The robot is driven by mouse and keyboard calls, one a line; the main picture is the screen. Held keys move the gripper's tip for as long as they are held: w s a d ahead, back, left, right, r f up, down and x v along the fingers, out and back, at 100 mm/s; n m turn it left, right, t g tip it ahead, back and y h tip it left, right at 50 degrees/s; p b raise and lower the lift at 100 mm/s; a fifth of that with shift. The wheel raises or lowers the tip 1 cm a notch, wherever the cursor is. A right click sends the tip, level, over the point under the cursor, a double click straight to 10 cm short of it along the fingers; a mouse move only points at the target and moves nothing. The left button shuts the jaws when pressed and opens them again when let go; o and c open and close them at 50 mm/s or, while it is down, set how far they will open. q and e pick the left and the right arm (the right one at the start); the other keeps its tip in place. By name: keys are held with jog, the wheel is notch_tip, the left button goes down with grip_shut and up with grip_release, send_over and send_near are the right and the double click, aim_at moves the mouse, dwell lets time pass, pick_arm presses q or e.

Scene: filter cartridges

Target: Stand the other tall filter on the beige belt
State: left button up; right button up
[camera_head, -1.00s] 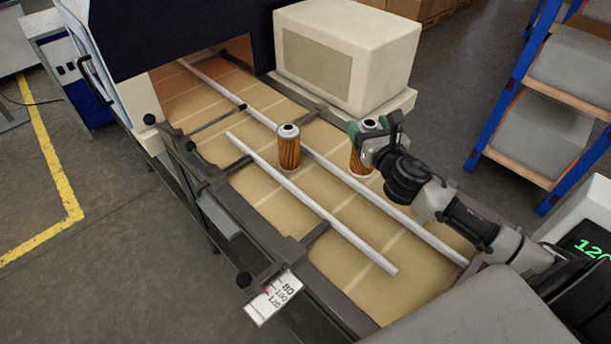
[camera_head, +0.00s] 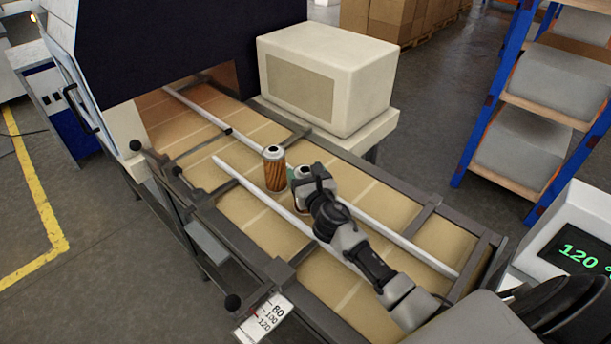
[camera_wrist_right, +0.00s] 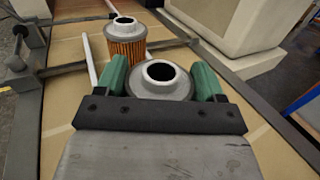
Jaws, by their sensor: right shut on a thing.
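One tall filter (camera_head: 275,172), orange-brown pleated with a grey metal cap, stands upright on the beige belt (camera_head: 262,232) between two pale rails. It also shows in the wrist view (camera_wrist_right: 126,46). My right gripper (camera_head: 303,184) is shut on the other tall filter (camera_wrist_right: 163,82), its green fingers on either side of the grey cap. The held filter looks upright, just right of the standing one and with a small gap in the wrist view. My gripper hides most of its body, and I cannot tell whether its base touches the belt. My left gripper is out of view.
The near rail (camera_head: 285,207) and far rail (camera_head: 400,240) run along the belt. A dark tunnel machine (camera_head: 180,45) covers the belt's far end. A large beige box (camera_head: 325,80) stands beside the belt. A display reading 120 (camera_head: 580,255) is at the right.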

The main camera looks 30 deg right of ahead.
jog(key=shift+f, duration=0.15)
jog(key=o, duration=1.2)
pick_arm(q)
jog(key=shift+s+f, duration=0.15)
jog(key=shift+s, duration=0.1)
pick_arm(e)
jog(key=shift+s, duration=0.25)
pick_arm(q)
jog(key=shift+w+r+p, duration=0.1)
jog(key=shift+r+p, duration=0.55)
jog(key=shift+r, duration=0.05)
pick_arm(e)
jog(key=s+a, duration=0.1)
jog(key=s, duration=1)
jog(key=shift+s+a, duration=0.25)
